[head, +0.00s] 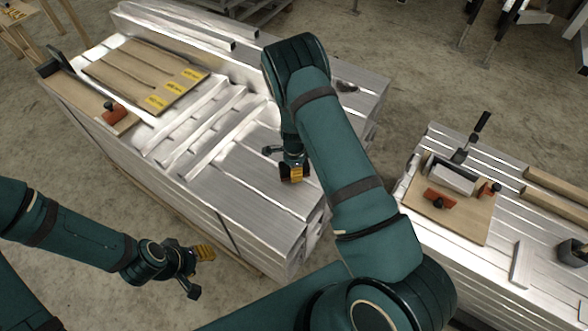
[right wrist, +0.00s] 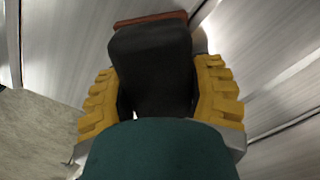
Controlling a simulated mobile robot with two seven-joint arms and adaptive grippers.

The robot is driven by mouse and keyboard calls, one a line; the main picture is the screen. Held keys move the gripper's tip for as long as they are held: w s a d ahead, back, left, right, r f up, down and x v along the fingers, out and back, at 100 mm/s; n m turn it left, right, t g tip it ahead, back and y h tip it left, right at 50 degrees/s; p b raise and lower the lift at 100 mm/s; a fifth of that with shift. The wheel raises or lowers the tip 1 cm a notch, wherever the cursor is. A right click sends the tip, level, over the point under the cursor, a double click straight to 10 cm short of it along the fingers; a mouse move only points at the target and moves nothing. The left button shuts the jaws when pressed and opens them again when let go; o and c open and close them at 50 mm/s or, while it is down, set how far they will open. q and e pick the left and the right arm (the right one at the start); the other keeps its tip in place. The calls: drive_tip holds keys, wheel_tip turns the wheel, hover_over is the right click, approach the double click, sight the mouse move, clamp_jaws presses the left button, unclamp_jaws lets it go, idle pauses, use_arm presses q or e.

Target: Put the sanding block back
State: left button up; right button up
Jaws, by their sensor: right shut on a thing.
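My right gripper (head: 291,173) is low over the bare metal near end of the large aluminium stack. In the right wrist view its yellow fingers (right wrist: 160,100) are shut on the dark handle of a sanding block (right wrist: 152,68), whose thin red-brown edge shows beyond the handle. The held block is mostly hidden in the head view, and I cannot tell whether it touches the metal. My left gripper (head: 198,272) is open and empty, at the lower left in front of the stack.
The large aluminium stack (head: 235,195) carries a wooden board (head: 130,65) with yellow labels and a red block with a black knob (head: 115,112). On the right-hand stack, a wooden board (head: 465,222) holds another red block (head: 440,198), a metal piece and a clamp (head: 468,140).

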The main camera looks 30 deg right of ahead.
drive_tip(key=shift+r, duration=0.15)
drive_tip(key=o, duration=0.7)
drive_tip(key=shift+f, duration=0.25)
drive_tip(key=o, duration=0.4)
drive_tip(key=shift+r, duration=0.15)
